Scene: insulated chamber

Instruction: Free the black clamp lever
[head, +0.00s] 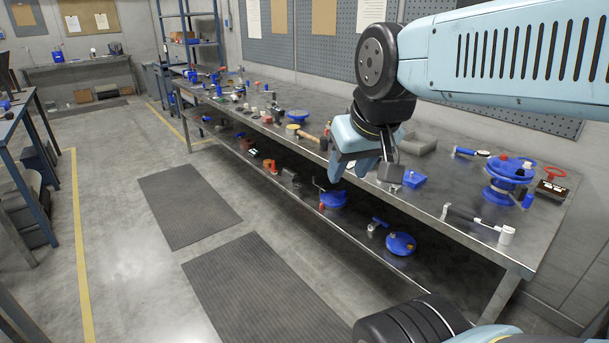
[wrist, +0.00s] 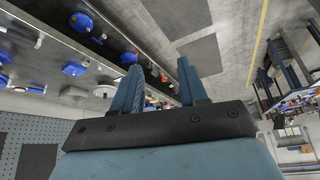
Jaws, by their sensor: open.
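A long black-handled lever (head: 468,217) lies near the front edge of the steel workbench (head: 450,185), with a metal end on the left and a pale cylindrical end on the right. It looks like the black clamp lever, but I cannot tell whether anything holds it. My gripper (head: 350,170) hangs over the bench's front edge, to the left of the lever and apart from it. In the wrist view my gripper (wrist: 160,68) shows two blue fingers spread apart with nothing between them. I cannot pick out the lever clearly in the wrist view.
A blue valve body (head: 508,180) and a red-handled part (head: 553,183) stand right of the lever. A small blue block (head: 413,179) lies nearer my gripper. The lower shelf holds a blue disc (head: 400,243). Floor mats (head: 250,290) lie left of the bench; the floor there is clear.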

